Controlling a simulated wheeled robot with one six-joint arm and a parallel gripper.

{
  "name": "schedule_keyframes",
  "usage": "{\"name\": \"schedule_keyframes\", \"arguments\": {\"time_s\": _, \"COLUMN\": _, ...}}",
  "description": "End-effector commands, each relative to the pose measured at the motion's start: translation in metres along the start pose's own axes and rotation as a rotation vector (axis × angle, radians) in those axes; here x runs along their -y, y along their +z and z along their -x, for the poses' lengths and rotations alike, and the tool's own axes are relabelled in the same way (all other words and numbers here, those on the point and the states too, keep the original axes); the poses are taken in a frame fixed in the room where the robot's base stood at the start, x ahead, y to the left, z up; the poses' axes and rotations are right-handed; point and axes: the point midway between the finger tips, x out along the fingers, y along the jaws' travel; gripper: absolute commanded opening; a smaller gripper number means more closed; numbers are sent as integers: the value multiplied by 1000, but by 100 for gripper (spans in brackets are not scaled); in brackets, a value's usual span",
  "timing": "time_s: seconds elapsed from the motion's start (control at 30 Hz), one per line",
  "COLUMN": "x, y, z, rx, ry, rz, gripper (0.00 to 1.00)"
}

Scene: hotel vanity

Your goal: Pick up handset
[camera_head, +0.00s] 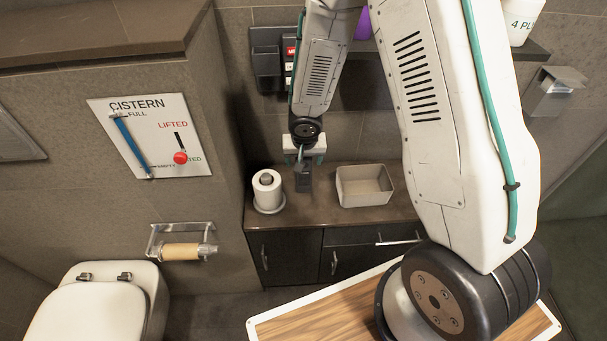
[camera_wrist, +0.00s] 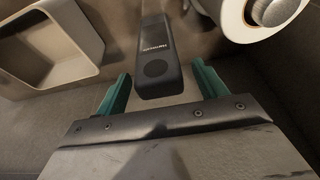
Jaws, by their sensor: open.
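The handset (camera_wrist: 156,58) is a dark, slim block with a round speaker patch at its near end and small lettering. In the wrist view it lies ahead of my gripper (camera_wrist: 162,88), with its near end between the two green fingertips. The fingers are open, with a gap on each side of the handset. In the head view my gripper (camera_head: 304,156) points down over the vanity counter, and the handset (camera_head: 304,183) shows just below it. The fingertips partly hide the handset there, and I cannot tell the exact height gap.
On the counter (camera_head: 330,213), a toilet roll on a holder (camera_head: 268,190) stands left of the handset and an open beige box (camera_head: 364,186) stands right. Black wall units (camera_head: 268,58) hang behind my arm. A cistern sign (camera_head: 150,135) is on the left wall.

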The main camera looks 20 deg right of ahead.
Motion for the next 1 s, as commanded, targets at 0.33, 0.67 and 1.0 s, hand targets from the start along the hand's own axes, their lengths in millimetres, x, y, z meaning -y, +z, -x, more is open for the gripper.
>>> {"name": "schedule_keyframes", "arguments": {"time_s": 0.33, "x": 0, "y": 0, "z": -12, "rx": 1, "ry": 0, "rz": -1, "gripper": 71}}
{"name": "schedule_keyframes", "arguments": {"time_s": 0.67, "x": 0, "y": 0, "z": -12, "rx": 1, "ry": 0, "rz": -1, "gripper": 21}}
{"name": "schedule_keyframes", "arguments": {"time_s": 1.0, "x": -1, "y": 0, "z": -12, "rx": 0, "ry": 0, "rz": -1, "gripper": 2}}
